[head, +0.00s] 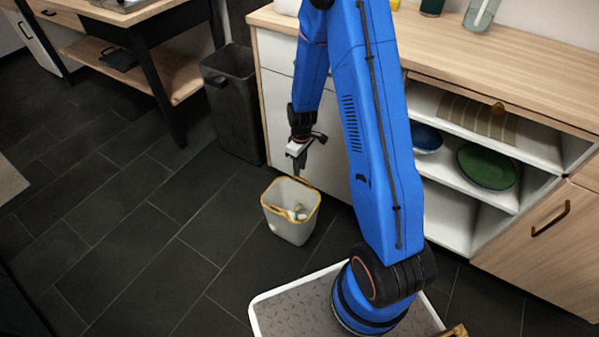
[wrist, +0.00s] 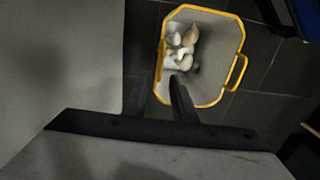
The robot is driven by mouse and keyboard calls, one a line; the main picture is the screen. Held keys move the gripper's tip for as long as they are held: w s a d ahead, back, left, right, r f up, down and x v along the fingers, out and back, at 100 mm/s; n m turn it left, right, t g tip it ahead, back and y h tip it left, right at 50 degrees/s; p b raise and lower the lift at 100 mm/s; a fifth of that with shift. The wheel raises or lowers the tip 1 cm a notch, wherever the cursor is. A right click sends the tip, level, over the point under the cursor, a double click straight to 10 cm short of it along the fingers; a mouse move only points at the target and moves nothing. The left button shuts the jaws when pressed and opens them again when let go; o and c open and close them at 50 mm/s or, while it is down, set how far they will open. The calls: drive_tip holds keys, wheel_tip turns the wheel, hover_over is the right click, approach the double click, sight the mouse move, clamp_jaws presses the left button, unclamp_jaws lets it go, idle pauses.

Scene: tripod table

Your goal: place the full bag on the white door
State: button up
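The full bag (head: 290,226) is a light grey, open-topped, bag-like container with a yellow rim and handles. It stands on the dark floor in front of the white door (head: 278,118), a cabinet front partly hidden by my arm. In the wrist view the bag (wrist: 215,88) holds several crumpled pale pieces. My gripper (head: 299,166) points down just above the bag's back rim, on the cabinet side. In the wrist view my gripper (wrist: 158,82) is open, with a yellow handle seen between its fingertips. I cannot tell if the fingers touch it.
A dark bin (head: 232,100) stands left of the cabinet. A wooden counter (head: 480,50) tops open shelves with a green bowl (head: 487,167) and a blue bowl (head: 426,138). A wooden table (head: 175,75) is at the back left. The floor (head: 130,225) left of the bag is clear.

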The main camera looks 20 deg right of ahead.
drive_tip(key=s+r+m+t, duration=0.15)
drive_tip(key=s+r, duration=0.25)
drive_tip(key=r, duration=0.9)
drive_tip(key=s+r+m+t, duration=0.15)
drive_tip(key=s+r, duration=0.25)
drive_tip(key=r, duration=0.9)
drive_tip(key=s+r+m+t, duration=0.1)
drive_tip(key=s+r+m, duration=0.1)
drive_tip(key=s+r, duration=0.5)
drive_tip(key=s+r+m+t, duration=0.1)
drive_tip(key=s+r, duration=0.6)
drive_tip(key=s, duration=0.8)
drive_tip(key=shift+s+r+m, duration=0.25)
drive_tip(key=shift+m, duration=0.35)
